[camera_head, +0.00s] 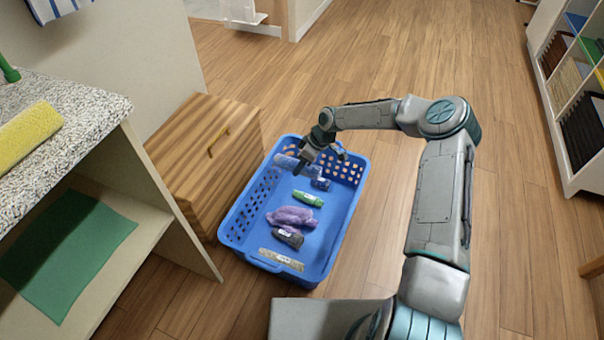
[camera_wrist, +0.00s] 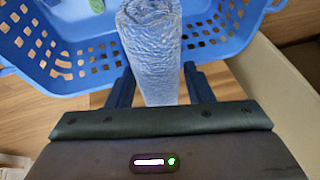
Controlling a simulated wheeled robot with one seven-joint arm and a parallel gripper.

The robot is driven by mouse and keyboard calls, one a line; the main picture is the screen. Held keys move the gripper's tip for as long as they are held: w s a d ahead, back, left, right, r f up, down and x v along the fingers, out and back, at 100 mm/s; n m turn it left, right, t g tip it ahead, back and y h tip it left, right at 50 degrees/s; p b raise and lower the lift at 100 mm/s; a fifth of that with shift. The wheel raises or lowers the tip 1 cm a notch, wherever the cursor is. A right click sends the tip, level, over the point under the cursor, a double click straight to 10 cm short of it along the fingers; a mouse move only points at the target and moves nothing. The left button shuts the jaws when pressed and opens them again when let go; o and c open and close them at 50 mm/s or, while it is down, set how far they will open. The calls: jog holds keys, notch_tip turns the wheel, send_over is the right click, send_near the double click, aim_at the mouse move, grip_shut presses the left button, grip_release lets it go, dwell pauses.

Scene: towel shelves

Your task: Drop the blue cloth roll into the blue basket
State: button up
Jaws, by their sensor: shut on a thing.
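The blue basket (camera_head: 234,241) stands on the wood floor, with perforated sides and an open top. My gripper (camera_head: 300,167) is over its far left part in the head view. In the wrist view my gripper (camera_wrist: 155,88) is shut on the blue cloth roll (camera_wrist: 152,50), a pale blue textured cylinder between the two fingers. The roll also shows in the head view (camera_head: 287,161), partly hidden by my gripper. The basket's perforated wall (camera_wrist: 95,62) lies beyond the roll in the wrist view. I cannot tell how high the roll is above the basket floor.
In the basket lie a green item (camera_head: 307,198), a purple cloth (camera_head: 291,217) and a dark grey roll (camera_head: 288,237). A wooden box (camera_head: 195,150) stands left of the basket. A counter with a yellow roll (camera_head: 28,133) is at left. Floor beyond is clear.

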aim_at(302, 174)
jog(key=shift+w+f+b, duration=0.25)
jog(key=shift+f+b, duration=0.1)
jog(key=shift+f, duration=0.05)
notch_tip(302, 174, down, 6)
jog(key=b, duration=0.3)
jog(key=shift+r, duration=0.2)
jog(key=o, duration=1.1)
jog(key=shift+c, duration=0.2)
jog(key=p+v, duration=0.4)
jog(key=v, duration=0.9)
jog(key=shift+d+r, duration=0.15)
jog(key=shift+r, duration=0.25)
jog(key=shift+p, duration=0.3)
